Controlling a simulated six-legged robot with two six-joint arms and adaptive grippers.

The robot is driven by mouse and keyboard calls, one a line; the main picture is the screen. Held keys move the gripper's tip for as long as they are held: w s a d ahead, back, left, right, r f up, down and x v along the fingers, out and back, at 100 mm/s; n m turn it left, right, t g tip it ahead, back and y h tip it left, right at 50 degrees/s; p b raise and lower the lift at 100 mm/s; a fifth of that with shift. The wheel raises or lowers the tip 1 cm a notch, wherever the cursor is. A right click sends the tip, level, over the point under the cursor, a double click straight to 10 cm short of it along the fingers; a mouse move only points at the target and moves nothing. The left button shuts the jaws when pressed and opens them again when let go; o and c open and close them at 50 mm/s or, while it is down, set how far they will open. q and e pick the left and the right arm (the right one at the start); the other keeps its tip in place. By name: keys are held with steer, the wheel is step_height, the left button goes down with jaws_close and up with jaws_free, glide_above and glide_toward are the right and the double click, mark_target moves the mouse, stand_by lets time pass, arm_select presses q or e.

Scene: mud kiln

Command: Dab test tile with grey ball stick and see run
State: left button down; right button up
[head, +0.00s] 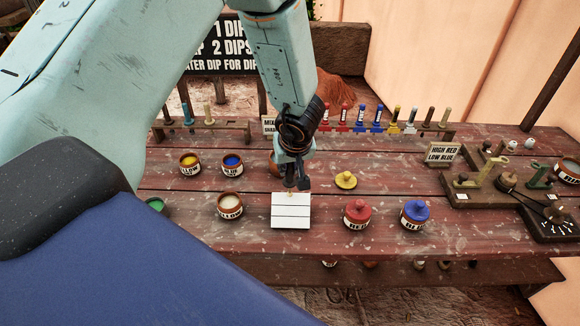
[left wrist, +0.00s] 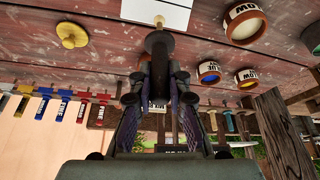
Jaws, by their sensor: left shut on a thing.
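The white test tile (head: 291,211) lies flat on the red plank table, with dark lines across it; I see no coloured mark on it. It also shows at the top of the left wrist view (left wrist: 155,10). My left gripper (head: 297,182) is shut on a stick and stands just above the tile's far edge. In the left wrist view, the gripper (left wrist: 158,62) points the stick (left wrist: 158,42) at the tile, with a small pale ball (left wrist: 159,20) at its end. I cannot tell whether the ball touches the tile. My right gripper is out of view.
Open pots of yellow (head: 189,163), blue (head: 232,164) and cream (head: 230,206) stand left of the tile. A yellow lid (head: 345,180) and lidded red (head: 357,214) and blue (head: 415,214) pots stand right. A stick rack (head: 210,128) is behind.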

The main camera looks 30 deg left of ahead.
arm_select(q)
steer(key=shift+w+d+f, duration=0.2)
steer(key=shift+w, duration=0.1)
steer(key=shift+s+a+r+p, duration=0.2)
steer(key=shift+s+p, duration=0.1)
steer(key=shift+s, duration=0.05)
steer(key=shift+w+f, duration=0.1)
steer(key=shift+w+d, duration=0.1)
steer(key=shift+d, duration=0.05)
steer(key=shift+p, duration=0.45)
stand_by(0.3)
steer(key=shift+f, duration=0.2)
